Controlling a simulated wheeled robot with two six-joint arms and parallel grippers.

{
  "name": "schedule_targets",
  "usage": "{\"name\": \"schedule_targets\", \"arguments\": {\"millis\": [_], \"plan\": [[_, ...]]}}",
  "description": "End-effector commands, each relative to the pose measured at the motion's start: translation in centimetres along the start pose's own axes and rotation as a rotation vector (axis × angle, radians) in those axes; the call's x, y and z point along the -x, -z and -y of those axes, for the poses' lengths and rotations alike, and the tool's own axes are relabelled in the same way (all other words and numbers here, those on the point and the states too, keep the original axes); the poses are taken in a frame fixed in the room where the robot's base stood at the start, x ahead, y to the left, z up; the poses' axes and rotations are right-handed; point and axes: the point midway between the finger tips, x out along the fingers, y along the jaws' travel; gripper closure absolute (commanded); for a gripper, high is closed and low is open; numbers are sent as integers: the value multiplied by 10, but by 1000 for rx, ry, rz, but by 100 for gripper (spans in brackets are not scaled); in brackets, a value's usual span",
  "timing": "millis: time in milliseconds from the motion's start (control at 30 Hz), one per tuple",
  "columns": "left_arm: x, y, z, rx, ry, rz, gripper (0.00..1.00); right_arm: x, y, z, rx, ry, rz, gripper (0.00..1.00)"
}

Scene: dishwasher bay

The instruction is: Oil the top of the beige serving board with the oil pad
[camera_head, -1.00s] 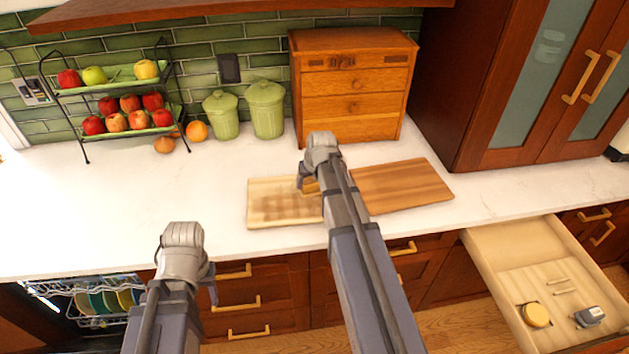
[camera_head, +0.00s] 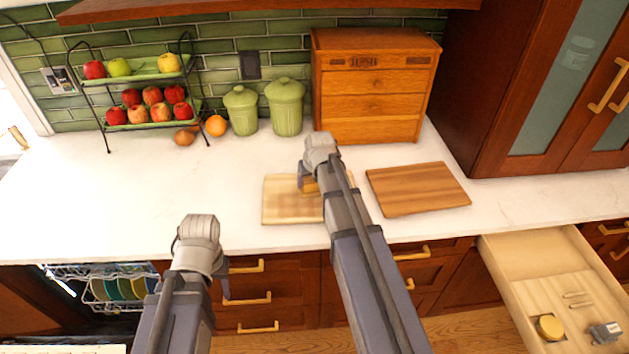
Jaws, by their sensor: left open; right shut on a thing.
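The beige serving board (camera_head: 283,205) lies flat on the white counter, left of a browner board, with faint darker patches on its top. My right gripper (camera_head: 306,180) is over the beige board, shut on a small orange-brown block, which seems to be the oil pad (camera_head: 311,186). The pad is low at the board's top; I cannot tell whether it touches. My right forearm hides part of the board. My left gripper (camera_head: 222,276) is open and empty in front of the counter edge, away from the board.
The brown board (camera_head: 418,188) lies to the right. Behind stand a wooden drawer chest (camera_head: 372,95), green canisters (camera_head: 285,108) and a fruit rack (camera_head: 140,130). An open drawer (camera_head: 525,285) juts out at the right, holding small items. The counter's left part is clear.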

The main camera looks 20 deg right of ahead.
Motion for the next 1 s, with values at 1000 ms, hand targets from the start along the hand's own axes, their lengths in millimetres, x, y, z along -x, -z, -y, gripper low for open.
{"name": "schedule_targets", "arguments": {"millis": [1000], "plan": [[1,0,0,0,0,0,50,-4,11,44,1,2,1,78]]}}
